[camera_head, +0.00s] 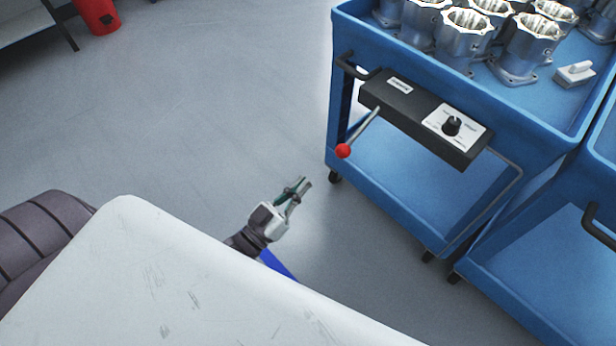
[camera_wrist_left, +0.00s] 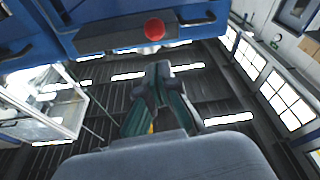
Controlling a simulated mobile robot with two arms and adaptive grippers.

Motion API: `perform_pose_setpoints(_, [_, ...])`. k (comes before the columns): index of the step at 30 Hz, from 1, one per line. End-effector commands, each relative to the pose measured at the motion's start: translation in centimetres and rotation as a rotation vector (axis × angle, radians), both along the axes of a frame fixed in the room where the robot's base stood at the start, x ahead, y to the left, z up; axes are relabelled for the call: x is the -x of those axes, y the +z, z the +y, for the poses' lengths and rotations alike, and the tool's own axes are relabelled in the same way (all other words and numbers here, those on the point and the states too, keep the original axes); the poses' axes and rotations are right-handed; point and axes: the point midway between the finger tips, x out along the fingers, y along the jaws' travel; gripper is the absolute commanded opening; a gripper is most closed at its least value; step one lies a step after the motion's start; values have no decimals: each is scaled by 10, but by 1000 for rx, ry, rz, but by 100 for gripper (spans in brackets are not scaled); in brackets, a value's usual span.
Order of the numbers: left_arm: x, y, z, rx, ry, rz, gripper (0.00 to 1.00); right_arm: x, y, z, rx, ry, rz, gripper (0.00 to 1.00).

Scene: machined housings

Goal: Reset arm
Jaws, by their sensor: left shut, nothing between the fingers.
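My left gripper (camera_head: 303,184) is shut and empty in the head view. It is in the free space between the white surface at the lower left and the blue cart, apart from both. It also shows in the left wrist view (camera_wrist_left: 162,68), with its fingers together. A black control box (camera_head: 418,118) is fixed to the near side of the cart. It has a lever with a red ball knob (camera_head: 343,151), which also shows in the left wrist view (camera_wrist_left: 155,29). The box has a dark dial (camera_head: 451,126) on a white plate. My right gripper is not in view.
The blue cart (camera_head: 545,105) carries several machined metal housings (camera_head: 465,38) and a small pale block (camera_head: 575,73). Another blue cart (camera_head: 540,285) stands at the lower right. A red bin (camera_head: 98,15) is far off at the upper left. The grey floor (camera_head: 220,100) between is clear.

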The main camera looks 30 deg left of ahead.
Motion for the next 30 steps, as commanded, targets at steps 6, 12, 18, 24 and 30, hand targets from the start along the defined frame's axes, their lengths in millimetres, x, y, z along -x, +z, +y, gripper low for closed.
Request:
perform_pose_setpoints(6, [0, 1, 0, 1, 0, -2, 0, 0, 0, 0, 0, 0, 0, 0])
perform_pose_setpoints(12, [0, 1, 0, 1, 0, -2, 0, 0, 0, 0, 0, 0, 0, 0])
perform_pose_setpoints(18, [-3, -13, -1, -20, 6, 47, 0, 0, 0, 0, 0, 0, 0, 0])
perform_pose_setpoints(24, [0, -120, -3, -176, 40, 423, 0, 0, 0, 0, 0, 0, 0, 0])
perform_pose_setpoints(30, [49, -241, 1, -357, 49, 901, 0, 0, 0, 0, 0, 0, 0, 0])
